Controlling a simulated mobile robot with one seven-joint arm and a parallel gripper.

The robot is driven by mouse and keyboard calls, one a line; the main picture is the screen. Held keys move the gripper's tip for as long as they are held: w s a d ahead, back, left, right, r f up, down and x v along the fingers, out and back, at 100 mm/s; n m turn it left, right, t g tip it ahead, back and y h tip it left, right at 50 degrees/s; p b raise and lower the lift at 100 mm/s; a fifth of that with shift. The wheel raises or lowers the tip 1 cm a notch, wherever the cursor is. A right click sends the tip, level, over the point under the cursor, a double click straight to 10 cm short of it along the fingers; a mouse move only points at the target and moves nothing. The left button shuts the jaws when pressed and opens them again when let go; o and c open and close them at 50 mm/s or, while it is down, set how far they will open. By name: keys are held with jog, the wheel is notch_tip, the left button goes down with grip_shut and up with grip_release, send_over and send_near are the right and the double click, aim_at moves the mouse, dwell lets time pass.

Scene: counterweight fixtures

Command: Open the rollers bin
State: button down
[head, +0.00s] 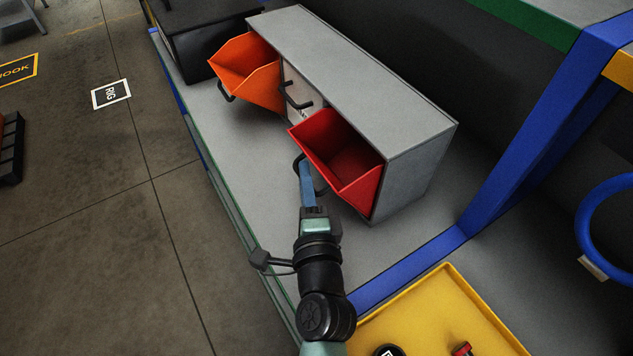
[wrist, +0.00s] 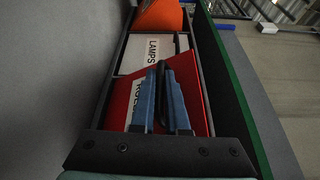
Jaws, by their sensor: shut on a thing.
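The red bin (head: 340,155) at the near end of the grey cabinet is tipped out, with its empty-looking inside showing from above. In the wrist view its red front (wrist: 190,85) carries a white label (wrist: 137,98), partly hidden by my fingers, that seems to begin with "ROLL". My gripper (head: 306,168), with blue fingers, is at the front of this bin. It is shut on the bin's dark handle (head: 297,161), which also shows between the fingertips in the wrist view (wrist: 162,68).
The grey cabinet (head: 350,75) stands on a grey bench. Its middle bin, labelled LAMPS (wrist: 153,56), is shut. An orange bin (head: 248,68) at the far end is tipped open. A yellow tray (head: 440,310) and a blue post (head: 540,130) are to the right.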

jog(key=shift+s+a+f+n+t+b, duration=0.3)
jog(key=shift+f+n+b, duration=0.25)
jog(key=shift+b, duration=0.55)
jog(key=shift+s+a+f+n+t+b, duration=0.15)
jog(key=shift+a+f+n+b, duration=0.3)
jog(key=shift+b, duration=0.65)
jog(key=shift+s+d+f, duration=0.1)
jog(key=c, duration=1.2)
grip_release()
jog(key=shift+s, duration=0.1)
jog(key=b+v, duration=0.4)
jog(key=v, duration=0.7)
jog(key=shift+s+d+f+b, duration=0.1)
jog(key=shift+s+b, duration=0.1)
jog(key=shift+b, duration=0.15)
jog(key=shift+s+d, duration=0.2)
jog(key=shift+s, duration=0.45)
